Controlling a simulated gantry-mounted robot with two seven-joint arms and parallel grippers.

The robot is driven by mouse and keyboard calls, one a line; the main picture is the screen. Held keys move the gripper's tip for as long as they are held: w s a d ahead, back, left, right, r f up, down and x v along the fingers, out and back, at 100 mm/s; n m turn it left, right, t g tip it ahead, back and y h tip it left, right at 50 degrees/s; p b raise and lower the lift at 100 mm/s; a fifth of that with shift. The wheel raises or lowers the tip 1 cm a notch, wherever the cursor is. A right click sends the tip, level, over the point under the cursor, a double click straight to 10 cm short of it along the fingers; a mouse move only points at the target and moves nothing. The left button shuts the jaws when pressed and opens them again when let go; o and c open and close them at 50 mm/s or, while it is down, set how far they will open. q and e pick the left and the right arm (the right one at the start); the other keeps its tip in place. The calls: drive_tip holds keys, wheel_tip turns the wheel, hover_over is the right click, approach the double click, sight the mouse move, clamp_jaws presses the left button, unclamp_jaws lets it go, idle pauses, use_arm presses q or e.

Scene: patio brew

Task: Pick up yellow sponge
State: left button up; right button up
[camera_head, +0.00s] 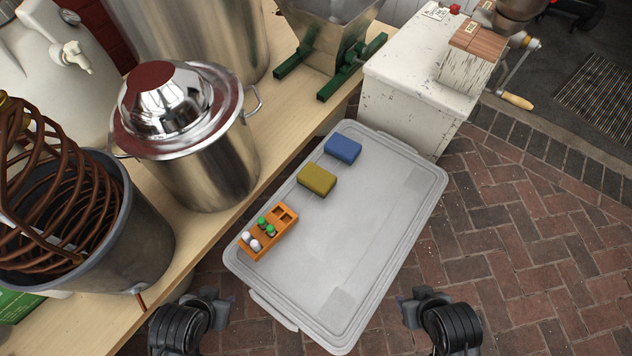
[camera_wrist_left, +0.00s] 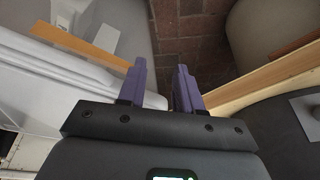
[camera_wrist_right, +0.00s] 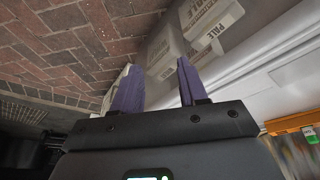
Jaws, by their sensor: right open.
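The yellow sponge (camera_head: 317,180) lies flat on the grey lid (camera_head: 357,240) of a storage bin in the head view, left of the lid's middle. My left gripper (camera_wrist_left: 160,66) is open and empty, with its two purple fingers apart in the left wrist view. In the head view, my left arm's end is low at left, in front of the lid and well apart from the sponge. My right gripper (camera_wrist_right: 157,77) is open and empty. In the head view, it is low at right, beside the lid's front right edge. No sponge shows in either wrist view.
A blue sponge (camera_head: 343,149) lies just behind the yellow one. An orange holder (camera_head: 267,233) with small green and white-capped items lies in front of it. The lid's right side is bare. A steel pot (camera_head: 205,160) and a bucket with a copper coil (camera_head: 115,235) stand on the wooden bench at left.

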drive_tip(key=shift+s+d+f, duration=0.1)
drive_tip(key=shift+s, duration=0.15)
drive_tip(key=shift+w, duration=0.15)
drive_tip(key=o, duration=1.1)
drive_tip(key=shift+c, duration=0.2)
